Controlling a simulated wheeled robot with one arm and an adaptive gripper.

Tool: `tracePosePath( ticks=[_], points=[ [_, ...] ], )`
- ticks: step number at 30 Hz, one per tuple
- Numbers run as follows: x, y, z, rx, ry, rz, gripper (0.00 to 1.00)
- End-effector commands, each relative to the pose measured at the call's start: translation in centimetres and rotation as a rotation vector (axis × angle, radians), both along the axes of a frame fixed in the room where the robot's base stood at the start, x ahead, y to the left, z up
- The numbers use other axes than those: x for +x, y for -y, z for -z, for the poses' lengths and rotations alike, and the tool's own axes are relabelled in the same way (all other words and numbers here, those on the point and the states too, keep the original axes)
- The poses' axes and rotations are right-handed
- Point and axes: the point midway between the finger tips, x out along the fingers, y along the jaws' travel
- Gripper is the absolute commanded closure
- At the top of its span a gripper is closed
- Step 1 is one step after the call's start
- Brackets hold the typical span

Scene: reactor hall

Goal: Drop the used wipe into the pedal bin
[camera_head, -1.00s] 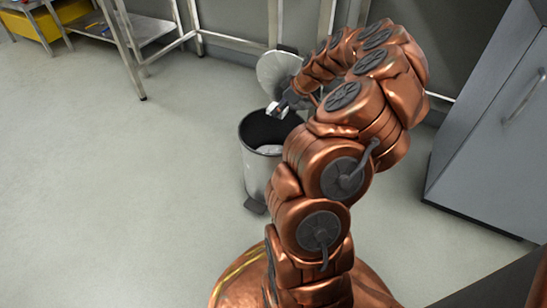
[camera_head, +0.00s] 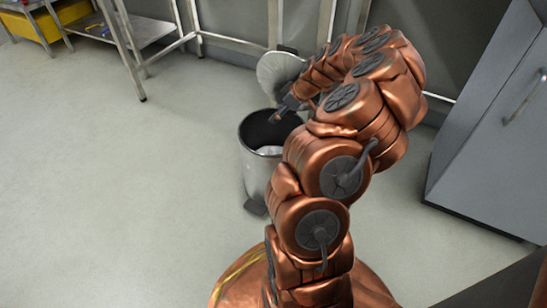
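The pedal bin (camera_head: 256,176) is a grey metal cylinder standing on the floor with its round lid (camera_head: 277,72) raised at the back. My gripper (camera_head: 279,116) is over the dark open mouth of the bin, small in view and partly dark against it. Its fingers look parted, with nothing white between them. White crumpled material (camera_head: 269,150) lies inside the bin, partly hidden by the rim and my arm. I cannot tell which piece of it is the used wipe.
A grey cabinet (camera_head: 490,130) with a handle stands at the right. A metal shelf frame (camera_head: 140,30) and a yellow box (camera_head: 62,18) are at the upper left. The floor (camera_head: 110,190) left of the bin is clear.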

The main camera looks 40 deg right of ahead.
Motion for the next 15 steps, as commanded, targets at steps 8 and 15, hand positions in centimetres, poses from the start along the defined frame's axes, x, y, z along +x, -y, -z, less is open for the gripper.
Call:
tracePosePath(
  ticks=[8,15],
  points=[
    [-0.3,0.2,-0.6,-0.001,0.001,0.001,0.24],
    [-1.8,0.6,-3.0,-0.002,0.002,0.002,0.24]
  ],
)
